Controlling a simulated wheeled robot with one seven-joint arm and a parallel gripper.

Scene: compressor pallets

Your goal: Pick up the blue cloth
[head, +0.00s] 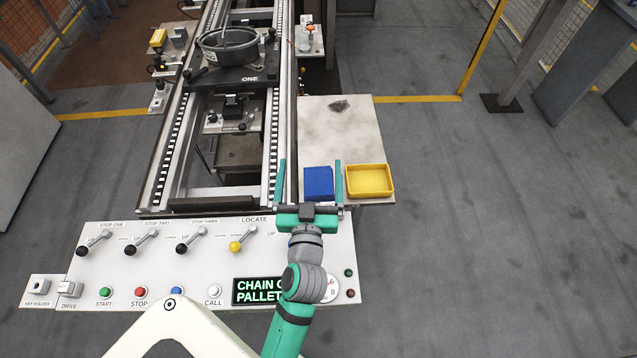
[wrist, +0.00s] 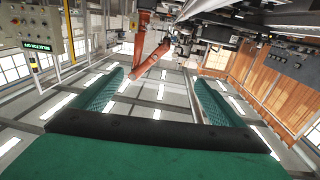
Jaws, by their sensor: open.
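The blue cloth (head: 318,182) looks like a flat, folded square on the light side table (head: 340,130), just left of the yellow tray (head: 369,192). My gripper (head: 310,172) is open, its two teal fingers wide apart. In the head view the cloth shows between the fingers, with no contact visible; how high the fingers are above the table I cannot tell. In the wrist view my gripper (wrist: 157,74) is empty, facing out over the hall, and the cloth is not in that view.
A dark scrap (head: 339,105) lies at the table's back. The conveyor (head: 171,130) with a grey ring-shaped part (head: 229,44) runs along the table's left. The control panel (head: 120,265) with levers and buttons is in front. The floor (head: 480,220) at right is clear.

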